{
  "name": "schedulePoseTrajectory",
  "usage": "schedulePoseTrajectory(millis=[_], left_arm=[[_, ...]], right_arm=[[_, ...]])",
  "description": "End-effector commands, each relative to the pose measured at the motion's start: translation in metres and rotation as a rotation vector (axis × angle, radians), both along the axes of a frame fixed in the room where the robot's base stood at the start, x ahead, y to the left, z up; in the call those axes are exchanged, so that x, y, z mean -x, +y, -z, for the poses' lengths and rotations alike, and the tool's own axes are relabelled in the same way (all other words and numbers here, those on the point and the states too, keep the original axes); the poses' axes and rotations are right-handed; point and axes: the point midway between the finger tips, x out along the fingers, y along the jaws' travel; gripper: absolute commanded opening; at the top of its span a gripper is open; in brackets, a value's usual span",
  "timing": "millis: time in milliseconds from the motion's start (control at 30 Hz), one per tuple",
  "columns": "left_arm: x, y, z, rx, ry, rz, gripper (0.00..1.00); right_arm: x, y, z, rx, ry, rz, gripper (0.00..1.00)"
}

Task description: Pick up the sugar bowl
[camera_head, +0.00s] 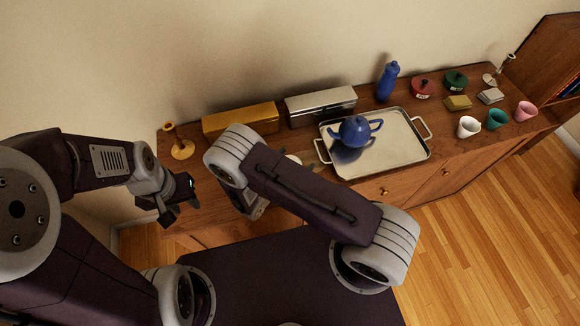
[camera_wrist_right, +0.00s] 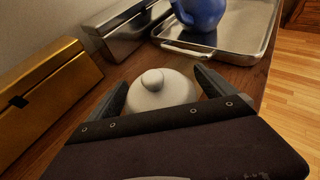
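The sugar bowl, a round white lidded bowl with a knob (camera_wrist_right: 160,92), stands on the wooden sideboard in the right wrist view. In the head view only a sliver of the bowl (camera_head: 293,158) shows past my right arm. My right gripper (camera_wrist_right: 160,76) is open, with one finger on each side of the bowl. The fingers look close to its sides; I cannot make out firm contact. The bowl's lower part is hidden by the gripper body. My left gripper (camera_head: 180,202) is open and empty at the sideboard's left end.
A metal tray (camera_head: 395,165) with a blue teapot (camera_head: 355,131) lies right of the bowl. A gold box (camera_head: 240,119) and a silver box (camera_head: 320,105) stand behind. A brass candlestick (camera_head: 181,148) stands at left. Cups, pots and a blue bottle (camera_head: 387,82) are further right.

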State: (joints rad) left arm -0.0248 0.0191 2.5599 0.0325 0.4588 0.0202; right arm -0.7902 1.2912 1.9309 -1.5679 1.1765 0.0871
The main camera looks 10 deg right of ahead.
Motion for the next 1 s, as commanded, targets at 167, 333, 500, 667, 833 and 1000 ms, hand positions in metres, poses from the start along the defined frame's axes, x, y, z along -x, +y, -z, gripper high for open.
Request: schedulePoseTrajectory(millis=[167,333,500,667,833,1000], left_arm=[[0.0,0.0,0.0,0.0,0.0,0.0,0.36],[0.0,0.0,0.0,0.0,0.0,0.0,0.36],[0.0,0.0,0.0,0.0,0.0,0.0,0.36],[0.0,0.0,0.001,0.0,0.0,0.0,0.36],[0.0,0.0,0.003,0.0,0.0,0.0,0.36],[0.0,0.0,0.007,0.0,0.0,0.0,0.36]], right_arm=[[0.0,0.0,0.0,0.0,0.0,0.0,0.48],[0.0,0.0,-0.001,0.0,-0.001,0.0,0.14],[0.0,0.0,-0.001,-0.001,-0.001,0.0,0.14],[0.0,0.001,-0.011,-0.001,-0.003,0.0,0.14],[0.0,0.001,-0.041,-0.003,-0.004,0.001,0.14],[0.014,-0.036,-0.063,0.002,0.0,0.004,0.14]])
